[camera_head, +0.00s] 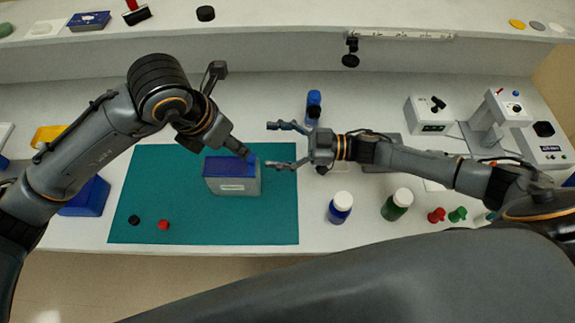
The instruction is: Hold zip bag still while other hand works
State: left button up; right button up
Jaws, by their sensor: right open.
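What looks like the zip bag (232,186), a grey body with a blue top and a pale label, stands on the teal mat (150,185). My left gripper (244,154) reaches down from the left to the bag's upper right corner; its fingertips overlap the blue top in the picture. Whether it touches or grips the bag cannot be told. My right gripper (270,145) is open and empty, just right of the bag, its two spread fingers pointing left towards it.
A black cap (134,219) and a red cap (163,225) lie on the mat's front left. A blue bottle (341,207) and a green bottle (397,204) stand right of the mat. A blue box (85,197) is left. Instruments (428,115) stand at the back right.

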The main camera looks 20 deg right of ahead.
aim_at(230, 167)
jog(key=s+d+f+m, duration=0.1)
jog(key=s+f+m, duration=0.1)
jog(key=s+f, duration=0.25)
jog(key=shift+h, duration=0.4)
jog(key=x, duration=1.3)
jog(key=shift+w+a+f, duration=0.1)
jog(key=shift+w+f, duration=0.15)
jog(key=shift+w, duration=0.05)
jog(key=c, duration=1.2)
